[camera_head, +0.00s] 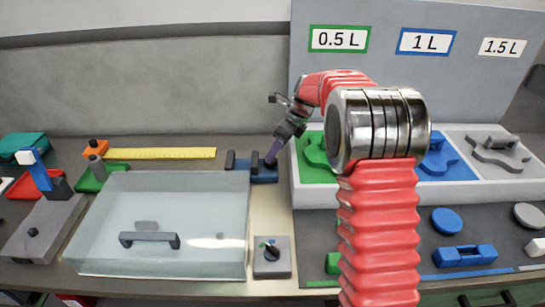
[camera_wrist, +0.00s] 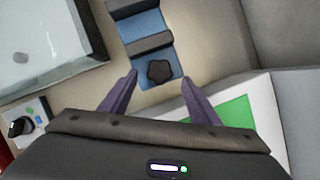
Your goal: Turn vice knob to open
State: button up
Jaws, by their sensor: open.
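The vice is a small blue block with dark jaws (camera_head: 240,165) on the bench behind the glass-lidded box. It also shows in the wrist view, with its blue base (camera_wrist: 146,28) and two dark jaw bars. Its dark star-shaped knob (camera_wrist: 160,71) sits at the near end of the blue base. My gripper (camera_wrist: 158,88) is open, with its purple fingers on either side of the knob and slightly short of it, apart from it in the picture. In the head view my gripper (camera_head: 272,158) reaches down at the vice's right end and hides the knob.
A clear-lidded box (camera_head: 165,225) with a handle stands left of the vice. A small switch box (camera_head: 272,257) with a black knob is in front. A grey panel with green, blue and white sections (camera_head: 475,182) lies right. A yellow ruler (camera_head: 160,153) lies behind.

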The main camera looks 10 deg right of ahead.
jog(key=shift+x, duration=2)
